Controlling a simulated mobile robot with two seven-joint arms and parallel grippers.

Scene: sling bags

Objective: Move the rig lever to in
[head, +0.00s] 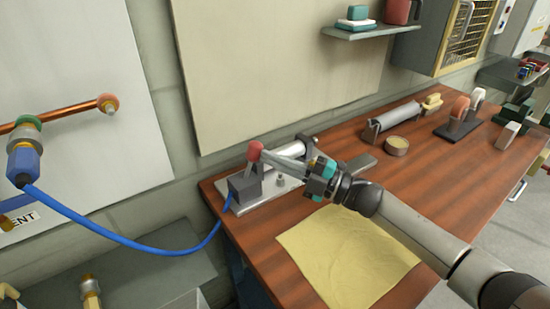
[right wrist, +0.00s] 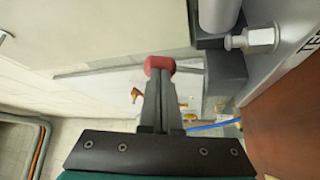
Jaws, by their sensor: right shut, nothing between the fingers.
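The test rig sits at the back left corner of the wooden table, a pale metal base plate (head: 262,200) with a grey block (head: 243,188) and a silver cylinder (head: 287,147). The lever's red knob (head: 254,150) stands above the grey block. My right gripper (head: 268,157) is shut and empty, its fingertips at the knob. In the right wrist view the red knob (right wrist: 160,64) shows just beyond the closed fingertips (right wrist: 159,82); whether they touch is unclear. The lever's shaft is mostly hidden. My left gripper is not in view.
A blue hose (head: 130,240) runs from the rig to a wall fitting (head: 24,160). A yellow cloth (head: 345,255) lies in front of the rig. A roller (head: 395,117) and a round tin (head: 396,146) stand farther right. A wall panel (head: 270,60) rises behind.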

